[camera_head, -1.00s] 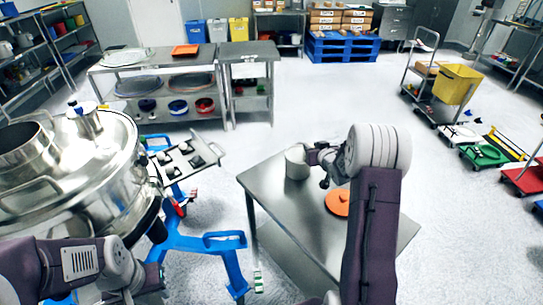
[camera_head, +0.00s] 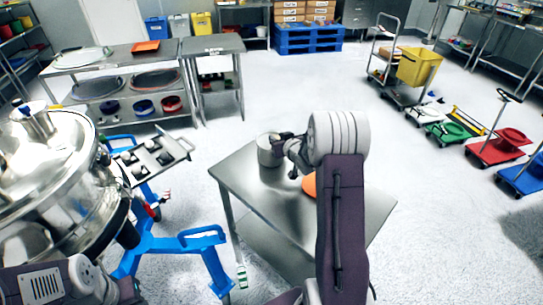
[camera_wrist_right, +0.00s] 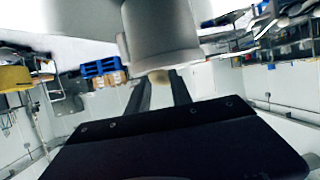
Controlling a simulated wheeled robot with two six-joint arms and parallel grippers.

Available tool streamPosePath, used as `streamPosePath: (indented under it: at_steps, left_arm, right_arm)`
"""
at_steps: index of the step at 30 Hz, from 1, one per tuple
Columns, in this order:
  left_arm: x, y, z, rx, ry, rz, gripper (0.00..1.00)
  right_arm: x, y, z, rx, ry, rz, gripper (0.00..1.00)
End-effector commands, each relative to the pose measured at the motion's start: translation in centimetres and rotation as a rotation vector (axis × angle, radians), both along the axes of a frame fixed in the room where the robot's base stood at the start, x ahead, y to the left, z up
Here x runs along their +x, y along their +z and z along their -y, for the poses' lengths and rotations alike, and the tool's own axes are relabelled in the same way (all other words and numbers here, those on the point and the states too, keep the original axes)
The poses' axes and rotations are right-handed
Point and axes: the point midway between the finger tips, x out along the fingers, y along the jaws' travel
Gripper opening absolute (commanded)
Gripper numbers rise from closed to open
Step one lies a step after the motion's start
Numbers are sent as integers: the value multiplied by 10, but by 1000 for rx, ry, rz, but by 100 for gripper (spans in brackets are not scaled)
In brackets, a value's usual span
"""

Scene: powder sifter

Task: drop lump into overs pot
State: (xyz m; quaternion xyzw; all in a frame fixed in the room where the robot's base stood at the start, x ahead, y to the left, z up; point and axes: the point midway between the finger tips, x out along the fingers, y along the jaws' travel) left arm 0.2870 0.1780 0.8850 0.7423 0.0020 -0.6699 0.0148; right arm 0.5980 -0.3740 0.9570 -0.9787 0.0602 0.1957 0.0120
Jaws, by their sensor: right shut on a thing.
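A light grey pot (camera_head: 266,153) stands on the small steel table (camera_head: 245,205) near its far left corner. My right gripper (camera_head: 280,140) is at the pot's upper right side in the head view. In the right wrist view, which is upside down, the pot (camera_wrist_right: 160,35) shows just beyond the dark fingers (camera_wrist_right: 158,85). A small tan lump (camera_wrist_right: 158,77) sits between the fingertips by the pot's rim. The gripper is shut on it. The inside of the pot is hidden. My left arm shows at the lower left; its gripper is out of view.
An orange round thing (camera_head: 309,186) lies on the table, partly behind my right arm. A large steel sifter (camera_head: 60,180) stands at the left, beside a blue frame (camera_head: 165,245) and a small tray (camera_head: 155,158). The rest of the tabletop looks clear.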

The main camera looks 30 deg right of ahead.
Motion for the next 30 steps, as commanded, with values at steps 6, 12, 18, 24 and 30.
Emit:
streamPosePath:
  at_steps: [6,12,18,24,30]
  left_arm:
    - [0,1,0,0,0,0,36]
    - [0,1,0,0,0,0,36]
    - [0,1,0,0,0,0,36]
    - [0,0,0,0,0,0,36]
    - [0,1,0,0,0,0,36]
  right_arm:
    - [0,1,0,0,0,1,32]
    - [0,1,0,0,0,1,52]
    - [-1,2,0,0,0,1,52]
    - [-34,17,-3,-1,-2,2,52]
    - [-71,32,-8,-1,-1,2,52]
